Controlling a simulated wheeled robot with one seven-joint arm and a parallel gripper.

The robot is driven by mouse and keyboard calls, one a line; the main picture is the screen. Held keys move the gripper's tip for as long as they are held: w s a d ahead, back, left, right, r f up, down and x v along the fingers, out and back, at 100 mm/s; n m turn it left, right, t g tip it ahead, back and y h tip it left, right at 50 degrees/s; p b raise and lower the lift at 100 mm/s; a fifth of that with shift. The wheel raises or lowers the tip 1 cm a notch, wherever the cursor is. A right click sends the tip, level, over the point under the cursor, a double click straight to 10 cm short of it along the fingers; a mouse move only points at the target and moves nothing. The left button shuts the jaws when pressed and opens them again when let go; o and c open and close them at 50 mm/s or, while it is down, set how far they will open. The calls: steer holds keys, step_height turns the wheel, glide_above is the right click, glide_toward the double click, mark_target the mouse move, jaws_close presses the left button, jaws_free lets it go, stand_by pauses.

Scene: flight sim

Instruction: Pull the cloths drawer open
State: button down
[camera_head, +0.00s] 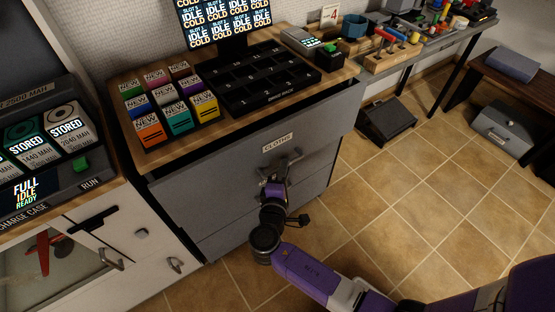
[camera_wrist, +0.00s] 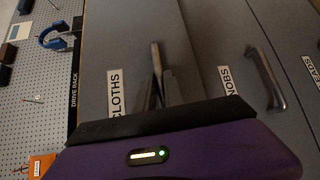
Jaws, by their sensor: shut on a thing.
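The cloths drawer (camera_head: 232,165) is the upper grey drawer of the cabinet under the wooden counter. Its white CLOTHS label (camera_head: 277,142) sits above its handle, and the label (camera_wrist: 115,93) also shows in the wrist view. My gripper (camera_head: 289,160) is at the drawer front, just below the label, shut on the drawer handle. In the wrist view my gripper's fingers (camera_wrist: 158,82) close around the metal handle (camera_wrist: 156,58), and part of the handle is hidden by them.
A KNOBS drawer (camera_wrist: 212,60) with its own handle (camera_wrist: 266,78) lies below. The counter holds coloured boxes (camera_head: 178,98), a black drive rack (camera_head: 262,84) and a monitor (camera_head: 225,22). A white charging cabinet (camera_head: 150,262) stands left.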

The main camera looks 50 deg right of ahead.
steer(key=s+a+p, duration=0.1)
steer(key=s+a, duration=0.1)
steer(key=s, duration=0.6)
steer(key=s+a+p, duration=0.1)
steer(key=s+a, duration=0.2)
steer(key=s, duration=0.5)
steer(key=shift+s+p, duration=0.3)
steer(key=shift+s, duration=0.1)
steer(key=c, duration=1.5)
jaws_free()
steer(key=shift+o, duration=0.2)
steer(key=v, duration=0.7)
steer(key=shift+s+a, duration=0.25)
steer(key=shift+a, duration=0.1)
